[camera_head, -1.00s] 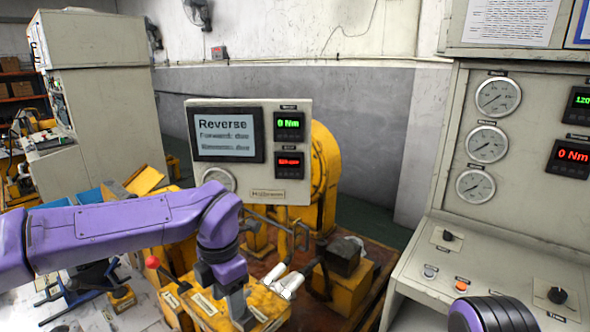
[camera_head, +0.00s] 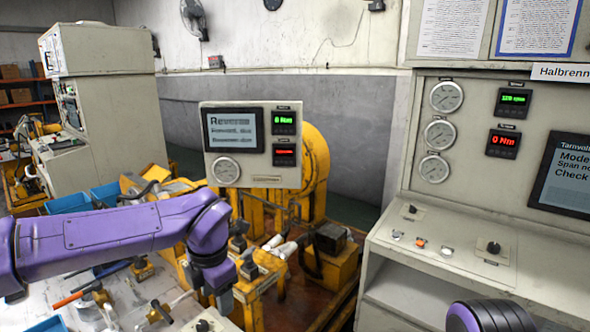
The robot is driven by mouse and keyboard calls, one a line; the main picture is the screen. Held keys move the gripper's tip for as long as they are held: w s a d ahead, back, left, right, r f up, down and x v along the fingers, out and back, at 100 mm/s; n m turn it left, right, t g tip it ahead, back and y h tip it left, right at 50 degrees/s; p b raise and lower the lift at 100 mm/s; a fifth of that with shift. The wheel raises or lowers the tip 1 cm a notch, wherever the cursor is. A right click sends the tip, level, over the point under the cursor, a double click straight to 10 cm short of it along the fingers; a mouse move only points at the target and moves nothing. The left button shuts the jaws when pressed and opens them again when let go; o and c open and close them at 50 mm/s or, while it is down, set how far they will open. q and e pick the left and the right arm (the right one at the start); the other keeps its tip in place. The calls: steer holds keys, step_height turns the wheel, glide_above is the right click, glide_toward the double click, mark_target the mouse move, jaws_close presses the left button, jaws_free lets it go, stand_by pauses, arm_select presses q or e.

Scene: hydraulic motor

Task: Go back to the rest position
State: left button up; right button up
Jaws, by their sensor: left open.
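My left arm (camera_head: 110,228) reaches in from the left, its wrist bent down. My left gripper (camera_head: 226,300) points down in front of the yellow test rig, over the edge of the white work table. Its fingers are small and dark here, and I see nothing held in them. Of my right arm, only a purple, ribbed link (camera_head: 490,315) shows at the bottom right. My right gripper is out of the picture. The yellow rig (camera_head: 318,175) stands behind my left gripper, with a display panel (camera_head: 252,182) whose screen text is blurred.
A grey control console (camera_head: 470,245) with gauges, knobs and displays fills the right side. White-tipped hose fittings (camera_head: 278,247) lie by the rig. Tools and blue bins (camera_head: 107,195) cover the white table (camera_head: 60,295) at left. A tall grey cabinet (camera_head: 105,110) stands behind.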

arm_select(q)
steer(key=s+a+f+m+t+y+b, duration=0.1)
steer(key=a+f+m+t, duration=0.15)
steer(key=f, duration=0.55)
steer(key=a+f+m+t+y+b, duration=0.15)
steer(key=f+m, duration=0.25)
steer(key=f, duration=0.4)
steer(key=s+a+f+m+t+y, duration=0.1)
steer(key=a+f+m+t+y, duration=0.15)
steer(key=f, duration=0.55)
steer(key=s+a+f+m+g+h+b, duration=0.1)
steer(key=s+a+f+m, duration=0.3)
steer(key=s+f, duration=0.5)
steer(key=s+a+f+m+g+h+b, duration=0.1)
steer(key=s+a+f+m+g+b, duration=0.2)
steer(key=s, duration=1.5)
step_height(320, 180, down, 8)
steer(key=a+m, duration=0.1)
steer(key=m, duration=0.3)
steer(key=shift+s+r+m, duration=0.2)
steer(key=shift+s+m, duration=0.15)
steer(key=shift+m, duration=0.05)
arm_select(e)
step_height(320, 180, down, 7)
steer(key=shift+w, duration=0.3)
